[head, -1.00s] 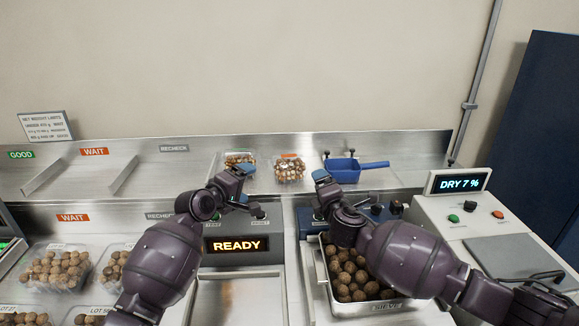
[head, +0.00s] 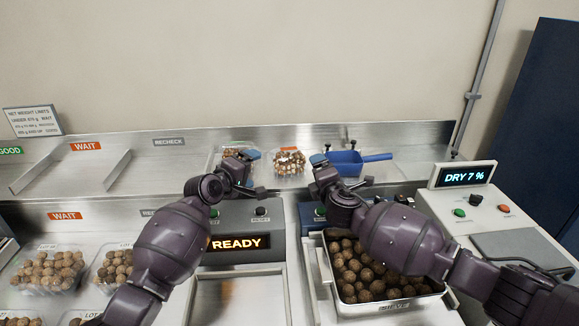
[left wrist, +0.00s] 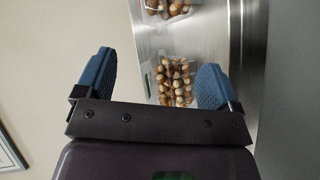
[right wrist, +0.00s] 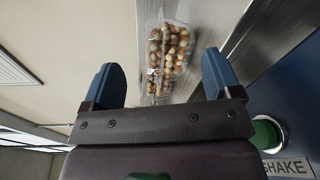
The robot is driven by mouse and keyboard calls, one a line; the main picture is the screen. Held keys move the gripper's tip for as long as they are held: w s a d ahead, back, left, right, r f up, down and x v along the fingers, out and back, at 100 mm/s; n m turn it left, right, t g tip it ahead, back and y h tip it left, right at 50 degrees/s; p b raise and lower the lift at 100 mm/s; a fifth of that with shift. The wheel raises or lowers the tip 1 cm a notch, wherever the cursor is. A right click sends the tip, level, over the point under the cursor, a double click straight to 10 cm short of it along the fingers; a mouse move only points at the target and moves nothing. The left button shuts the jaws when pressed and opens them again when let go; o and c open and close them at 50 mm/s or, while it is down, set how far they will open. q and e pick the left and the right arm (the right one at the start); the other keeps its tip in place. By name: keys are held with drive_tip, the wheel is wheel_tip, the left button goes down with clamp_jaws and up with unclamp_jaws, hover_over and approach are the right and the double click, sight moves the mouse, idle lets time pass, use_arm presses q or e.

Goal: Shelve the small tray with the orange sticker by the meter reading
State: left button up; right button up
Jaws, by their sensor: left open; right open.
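Two small clear trays of nuts stand on the upper steel shelf in the head view. One, with an orange sticker on its lid, is the small tray (head: 289,164); the other tray (head: 229,153) is partly hidden behind my left gripper. My left gripper (head: 256,173) is open and empty, in front of and between these trays. Nut trays show beyond its fingers in the left wrist view (left wrist: 176,84). My right gripper (head: 341,172) is open and empty, right of the stickered tray. The meter display (head: 465,177) reads DRY 7 %.
The shelf has GOOD (head: 9,151), WAIT (head: 86,147) and RECHECK (head: 168,142) labels, with low dividers. A blue scoop (head: 375,158) lies right of the trays. Below are a READY display (head: 235,243), a metal bin of round nuts (head: 330,290) and larger nut trays (head: 48,268).

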sight(270, 160)
use_arm(q)
drive_tip(key=shift+x, duration=4.3)
use_arm(e)
drive_tip(key=shift+w+a+f, duration=0.15)
drive_tip(key=shift+w+a, duration=0.05)
drive_tip(key=shift+w, duration=1.2)
drive_tip(key=shift+w+a+f, duration=0.15)
drive_tip(key=shift+w+a, duration=0.1)
drive_tip(key=shift+w, duration=1.15)
drive_tip(key=shift+w+a+f, duration=0.15)
drive_tip(key=shift+w+a, duration=0.05)
drive_tip(key=shift+w, duration=1.2)
